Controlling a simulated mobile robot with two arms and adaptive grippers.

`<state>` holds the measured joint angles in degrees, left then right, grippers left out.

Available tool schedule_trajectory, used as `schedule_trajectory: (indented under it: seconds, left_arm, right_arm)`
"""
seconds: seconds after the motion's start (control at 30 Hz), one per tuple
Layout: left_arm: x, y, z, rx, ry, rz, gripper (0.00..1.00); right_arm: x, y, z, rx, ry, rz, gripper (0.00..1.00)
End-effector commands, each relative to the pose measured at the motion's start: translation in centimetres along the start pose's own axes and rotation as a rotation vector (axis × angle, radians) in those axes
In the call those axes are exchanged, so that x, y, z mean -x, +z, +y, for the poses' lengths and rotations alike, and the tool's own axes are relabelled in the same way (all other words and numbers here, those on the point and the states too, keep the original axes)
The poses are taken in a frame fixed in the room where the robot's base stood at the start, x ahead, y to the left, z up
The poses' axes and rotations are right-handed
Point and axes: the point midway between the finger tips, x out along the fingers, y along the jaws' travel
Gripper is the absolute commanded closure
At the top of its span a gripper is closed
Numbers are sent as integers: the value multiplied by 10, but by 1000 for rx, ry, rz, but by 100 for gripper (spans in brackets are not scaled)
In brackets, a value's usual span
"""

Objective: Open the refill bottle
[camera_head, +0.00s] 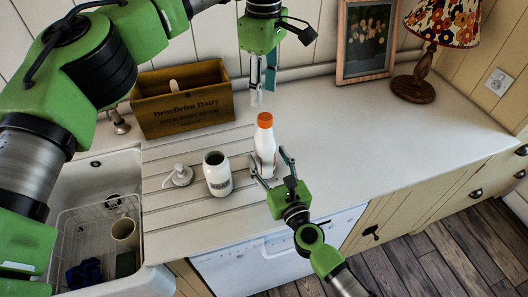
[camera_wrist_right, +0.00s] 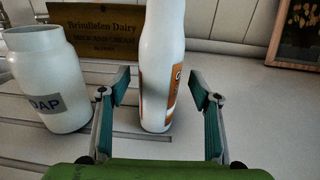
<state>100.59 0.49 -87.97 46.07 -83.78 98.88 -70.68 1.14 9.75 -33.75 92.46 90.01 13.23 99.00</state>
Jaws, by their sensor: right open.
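The refill bottle (camera_head: 265,148) is white with an orange cap (camera_head: 265,120) and stands upright on the counter. In the right wrist view its white body with an orange label (camera_wrist_right: 160,70) rises between my right fingers, its top out of frame. My right gripper (camera_head: 272,170) is open, with its fingers on either side of the bottle's lower part and gaps visible. My left gripper (camera_head: 256,98) hangs above and just behind the cap, pointing down; its fingers look close together, and I cannot tell whether they are shut.
A white soap jar (camera_head: 218,178), open at the top, stands left of the bottle, with a pump top (camera_head: 179,176) beside it. A wooden dairy crate (camera_head: 185,103) is behind. The sink (camera_head: 90,170) is at left. The counter (camera_head: 400,135) to the right is clear up to the picture frame and lamp.

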Motion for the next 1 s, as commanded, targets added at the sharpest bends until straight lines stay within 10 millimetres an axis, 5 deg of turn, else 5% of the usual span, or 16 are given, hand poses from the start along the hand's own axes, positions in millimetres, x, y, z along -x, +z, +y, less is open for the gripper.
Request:
schedule_trajectory:
  seconds: [0.23,0.6,0.83,1.0]
  left_arm:
    - [0,1,0,-2,1,0,60]
    - [0,1,0,-1,0,0,60]
    - [0,1,0,-1,0,0,60]
    - [0,1,0,-18,0,0,60]
  right_arm:
    - [-29,0,0,1,1,-1,42]
    - [-34,0,0,0,1,1,42]
    - [-34,0,0,0,1,1,100]
    - [-34,0,0,0,1,0,100]
